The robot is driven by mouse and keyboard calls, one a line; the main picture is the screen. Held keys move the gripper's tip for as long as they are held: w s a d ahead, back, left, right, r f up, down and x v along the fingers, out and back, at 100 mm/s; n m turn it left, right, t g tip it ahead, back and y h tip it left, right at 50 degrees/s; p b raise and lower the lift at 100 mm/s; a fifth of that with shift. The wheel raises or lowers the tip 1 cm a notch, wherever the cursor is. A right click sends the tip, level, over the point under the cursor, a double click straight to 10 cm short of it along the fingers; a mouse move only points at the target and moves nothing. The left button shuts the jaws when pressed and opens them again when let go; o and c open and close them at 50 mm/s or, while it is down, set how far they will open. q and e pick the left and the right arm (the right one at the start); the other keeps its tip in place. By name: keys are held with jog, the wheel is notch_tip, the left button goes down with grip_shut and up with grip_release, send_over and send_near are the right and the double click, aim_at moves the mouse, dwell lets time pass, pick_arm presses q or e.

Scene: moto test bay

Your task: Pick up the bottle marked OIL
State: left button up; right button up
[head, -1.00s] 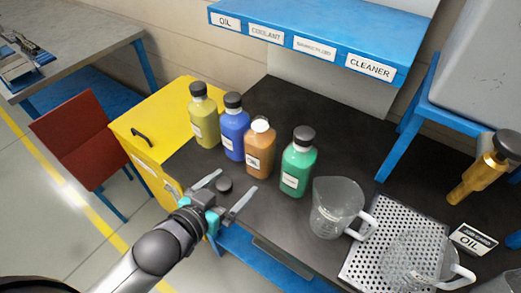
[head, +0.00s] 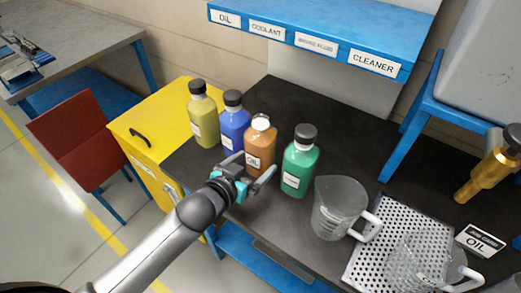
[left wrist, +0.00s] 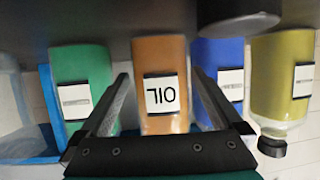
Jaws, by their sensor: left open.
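The bottle marked OIL (head: 260,140) is orange with a white top and stands upright on the dark bench, between the blue bottle (head: 235,122) and the green bottle (head: 299,165). My left gripper (head: 252,168) is open just in front of its lower part. In the left wrist view, which is upside down, the OIL bottle (left wrist: 160,60) appears between the two spread fingers (left wrist: 159,78), its label facing me. I cannot tell whether the fingers touch it. My right gripper is not in view.
A yellow-green bottle (head: 203,115) stands left of the blue one. A clear jug (head: 338,208) stands at right, near a perforated tray (head: 362,262) bearing another jug (head: 425,262). A blue shelf (head: 320,20) overhangs the back.

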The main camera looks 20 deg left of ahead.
pick_arm(q)
jog(key=shift+w+d+f, duration=0.1)
jog(key=shift+w, duration=0.15)
grip_shut()
dwell(0.8)
